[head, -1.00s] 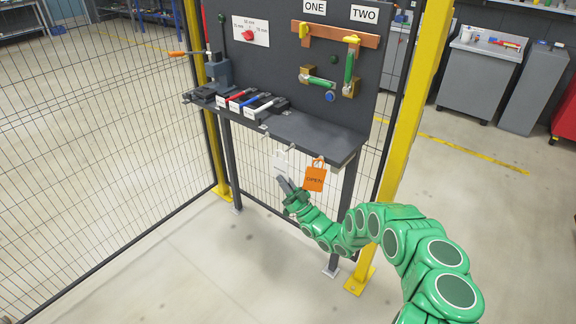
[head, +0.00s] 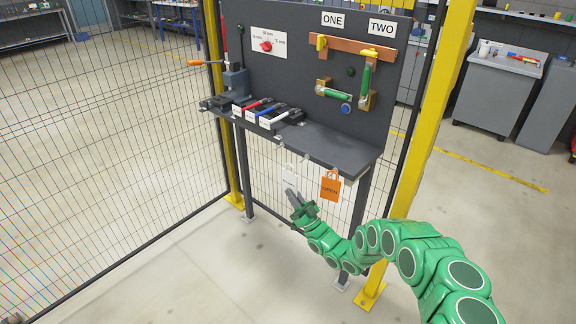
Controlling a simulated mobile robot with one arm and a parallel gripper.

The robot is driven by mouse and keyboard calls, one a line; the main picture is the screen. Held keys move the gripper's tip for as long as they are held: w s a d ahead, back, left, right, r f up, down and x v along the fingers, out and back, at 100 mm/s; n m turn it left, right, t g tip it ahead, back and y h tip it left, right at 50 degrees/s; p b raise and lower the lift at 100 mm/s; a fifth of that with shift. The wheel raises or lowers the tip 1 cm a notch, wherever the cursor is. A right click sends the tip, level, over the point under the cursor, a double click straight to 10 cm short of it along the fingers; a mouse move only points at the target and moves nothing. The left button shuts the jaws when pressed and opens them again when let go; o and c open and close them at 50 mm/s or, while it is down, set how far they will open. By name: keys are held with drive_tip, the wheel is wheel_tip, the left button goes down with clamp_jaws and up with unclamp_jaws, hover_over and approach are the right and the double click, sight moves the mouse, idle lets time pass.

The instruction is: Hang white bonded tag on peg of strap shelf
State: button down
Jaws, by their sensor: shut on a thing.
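The white tag (head: 289,177) shows below the front edge of the dark strap shelf (head: 335,146), just left of the orange OPEN tag (head: 330,186). My gripper (head: 291,193) is shut on the lower part of the white tag, coming up from below. The white tag is upright, its top close under the shelf edge. Small pegs (head: 307,160) show along that edge. The picture is too small to tell whether the white tag's loop is around a peg. The orange tag hangs from the shelf edge.
On the shelf lie several clamp-like tools with red, blue and white handles (head: 268,117). The dark panel (head: 300,75) behind carries a red knob and green-handled valves. A yellow post (head: 425,120) stands right of the shelf, and mesh fencing (head: 110,150) runs left. The floor in front is open.

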drive_tip(key=w+a+r+m+g+h, duration=0.1)
drive_tip(key=a+m, duration=0.4)
drive_tip(key=a, duration=0.5)
drive_tip(key=shift+w+a+r+g+h, duration=0.2)
drive_tip(key=shift+r+g+h, duration=0.2)
drive_tip(key=shift+r+g, duration=0.3)
drive_tip(key=w+d+f, duration=0.2)
drive_tip(key=w+d, duration=0.4)
drive_tip(key=shift+w+d, duration=0.4)
idle(0.8)
idle(0.7)
